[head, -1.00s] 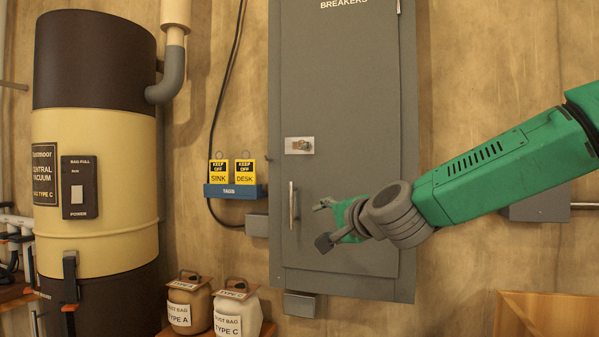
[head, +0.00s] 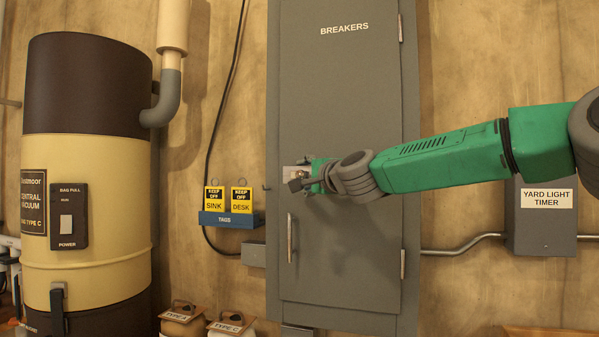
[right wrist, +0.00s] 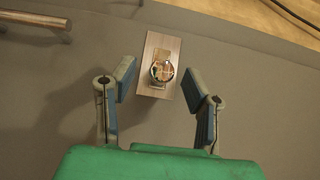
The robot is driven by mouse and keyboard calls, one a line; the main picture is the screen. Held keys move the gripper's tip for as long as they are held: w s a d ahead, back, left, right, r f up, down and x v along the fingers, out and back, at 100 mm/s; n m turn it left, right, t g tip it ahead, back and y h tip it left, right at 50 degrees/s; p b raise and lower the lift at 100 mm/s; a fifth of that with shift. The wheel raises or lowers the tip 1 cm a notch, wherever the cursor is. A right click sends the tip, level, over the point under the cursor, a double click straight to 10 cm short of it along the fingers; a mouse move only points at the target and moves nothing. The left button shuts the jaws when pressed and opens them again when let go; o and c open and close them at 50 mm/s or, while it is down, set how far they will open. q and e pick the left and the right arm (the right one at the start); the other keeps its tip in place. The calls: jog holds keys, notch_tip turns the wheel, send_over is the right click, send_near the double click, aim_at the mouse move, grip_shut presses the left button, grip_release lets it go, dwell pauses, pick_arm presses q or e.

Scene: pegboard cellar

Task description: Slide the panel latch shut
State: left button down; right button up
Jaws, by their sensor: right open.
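The panel latch (head: 288,171) is a small pale metal plate with a round knob on the grey breaker panel door (head: 345,110), near its left edge. In the head view my right gripper (head: 303,178) partly covers it. In the right wrist view the latch plate (right wrist: 172,47) and its shiny round knob (right wrist: 162,70) lie just ahead, between the lines of the fingers. My right gripper (right wrist: 162,92) is open and empty, one finger to each side of the knob, with no contact visible. My left gripper is not in view.
A vertical door handle (head: 290,238) is below the latch; a bar (right wrist: 35,22) shows top left in the wrist view. A blue tag holder (head: 230,219) hangs left of the panel. The yard light timer box (head: 543,232) is under my right arm. A vacuum canister (head: 85,180) stands far left.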

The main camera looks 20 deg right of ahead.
jog(key=shift+w+a, duration=0.2)
jog(key=shift+w, duration=0.9)
grip_shut()
